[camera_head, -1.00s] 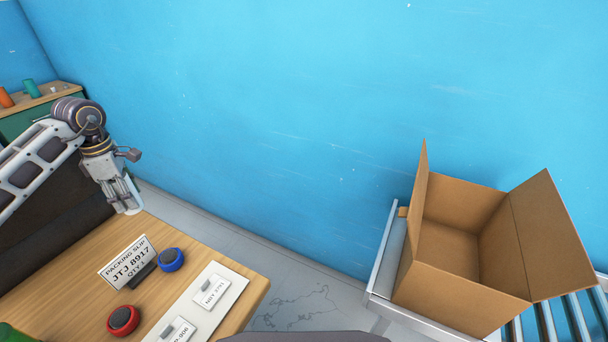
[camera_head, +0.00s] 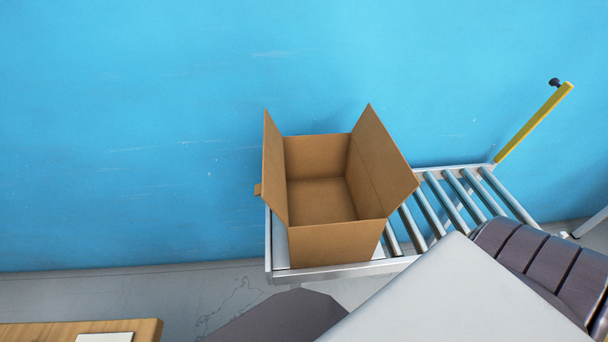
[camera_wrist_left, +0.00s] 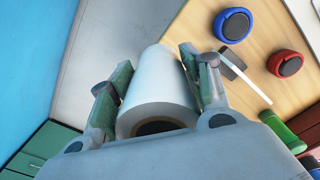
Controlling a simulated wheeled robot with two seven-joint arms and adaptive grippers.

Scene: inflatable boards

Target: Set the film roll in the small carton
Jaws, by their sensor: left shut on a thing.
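The film roll (camera_wrist_left: 160,92) is a white cylinder with a dark hollow core facing the camera in the left wrist view. My left gripper (camera_wrist_left: 155,82) is shut on it, with one finger on each side. The brown carton (camera_head: 338,243) stands upright and open in the middle of the head view, flaps raised, and looks empty. The roll is well away from the carton and over the side of the table. My left gripper is out of the head view, and my right gripper is in neither view.
The carton sits on the left end of a roller conveyor (camera_head: 275,254) with free rollers to its right and a yellow post (camera_head: 535,122). The wooden table (camera_head: 30,333) is at lower left. The wrist view shows blue (camera_wrist_left: 234,24) and red (camera_wrist_left: 286,63) round items on it.

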